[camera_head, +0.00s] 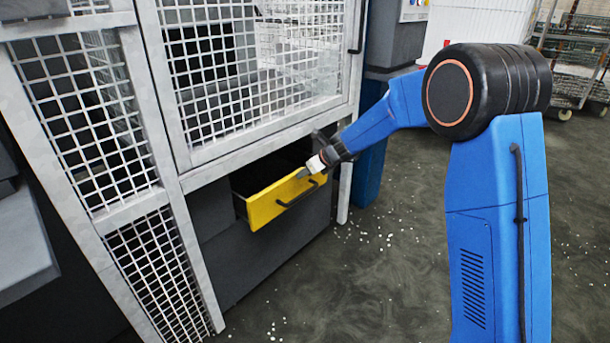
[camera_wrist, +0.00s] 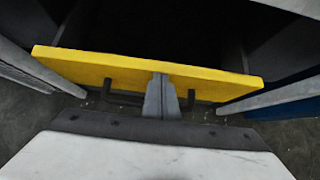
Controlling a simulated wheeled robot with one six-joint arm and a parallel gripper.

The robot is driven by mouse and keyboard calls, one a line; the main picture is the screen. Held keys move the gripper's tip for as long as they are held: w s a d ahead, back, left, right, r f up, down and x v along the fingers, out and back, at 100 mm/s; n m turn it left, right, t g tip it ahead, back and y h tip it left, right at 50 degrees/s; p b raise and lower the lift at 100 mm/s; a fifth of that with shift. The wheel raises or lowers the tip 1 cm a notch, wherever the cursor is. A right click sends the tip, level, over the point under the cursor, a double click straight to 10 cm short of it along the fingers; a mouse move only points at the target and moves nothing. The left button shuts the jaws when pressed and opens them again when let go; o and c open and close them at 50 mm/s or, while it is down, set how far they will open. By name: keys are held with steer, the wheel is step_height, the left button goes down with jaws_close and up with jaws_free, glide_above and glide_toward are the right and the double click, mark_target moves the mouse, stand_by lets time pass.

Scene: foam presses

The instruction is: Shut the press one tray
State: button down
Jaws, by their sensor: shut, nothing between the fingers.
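The press one tray (camera_head: 283,200) is a drawer with a yellow front and a black bar handle (camera_head: 297,195), low in the grey press body. It stands partly pulled out, with its dark inside showing behind the front. My gripper (camera_head: 304,175) is at the yellow front, near its right part in the head view. In the wrist view the yellow front (camera_wrist: 90,65) spans the picture, and my shut gripper (camera_wrist: 161,88) overlaps it near the middle, between the ends of the handle (camera_wrist: 125,98). The fingers hold nothing. I cannot tell whether the fingertips touch the front.
A white mesh guard (camera_head: 245,75) stands above the tray, with its frame posts (camera_head: 345,180) on either side of the opening. A blue panel (camera_head: 370,165) is just right of it. The grey floor (camera_head: 385,270) in front is open, with scattered white bits. Wire racks (camera_head: 575,60) stand far back right.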

mark_target(294, 173)
steer(key=shift+w+a, duration=0.75)
steer(key=shift+a, duration=0.15)
steer(key=shift+w+a, duration=0.7)
steer(key=shift+a, duration=0.2)
